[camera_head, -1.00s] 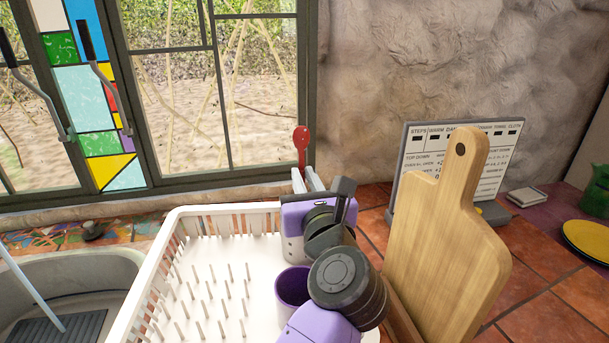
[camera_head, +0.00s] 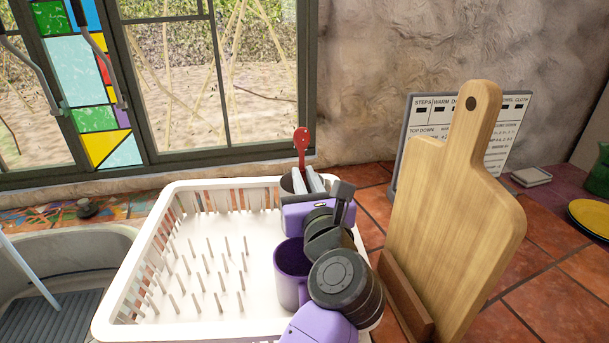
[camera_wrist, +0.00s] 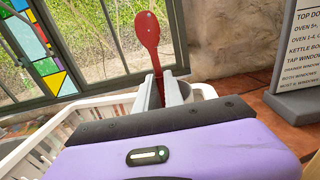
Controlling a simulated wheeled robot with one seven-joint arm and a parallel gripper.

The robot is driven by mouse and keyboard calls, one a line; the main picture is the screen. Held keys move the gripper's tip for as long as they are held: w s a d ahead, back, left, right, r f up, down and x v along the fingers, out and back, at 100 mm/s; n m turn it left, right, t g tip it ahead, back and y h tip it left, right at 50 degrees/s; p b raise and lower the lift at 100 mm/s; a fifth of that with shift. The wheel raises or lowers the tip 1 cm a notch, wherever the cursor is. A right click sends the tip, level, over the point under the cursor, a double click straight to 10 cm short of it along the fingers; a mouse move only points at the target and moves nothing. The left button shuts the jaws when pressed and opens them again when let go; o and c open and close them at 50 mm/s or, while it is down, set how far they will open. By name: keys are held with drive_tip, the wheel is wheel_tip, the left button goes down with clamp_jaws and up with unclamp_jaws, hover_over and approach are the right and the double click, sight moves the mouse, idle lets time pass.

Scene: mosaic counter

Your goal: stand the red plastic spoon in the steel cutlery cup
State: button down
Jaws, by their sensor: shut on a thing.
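The red plastic spoon (camera_head: 302,146) stands upright, bowl up, at the back right corner of the dish rack. It also shows in the wrist view (camera_wrist: 148,32), its handle running down between my fingers. My gripper (camera_head: 308,183) is shut on the handle.
The white dish rack (camera_head: 150,262) has upright pegs and a purple mug (camera_head: 290,273) near my arm. A wooden cutting board (camera_head: 455,220) stands close on the right, before a printed sign (camera_head: 424,112). The window is behind; a sink (camera_head: 75,250) is left.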

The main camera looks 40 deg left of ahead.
drive_tip(key=c, duration=1.4)
unclamp_jaws()
drive_tip(key=shift+o, duration=0.2)
drive_tip(key=v, duration=0.7)
drive_tip(key=shift+s+d, duration=0.25)
drive_tip(key=shift+d, duration=0.05)
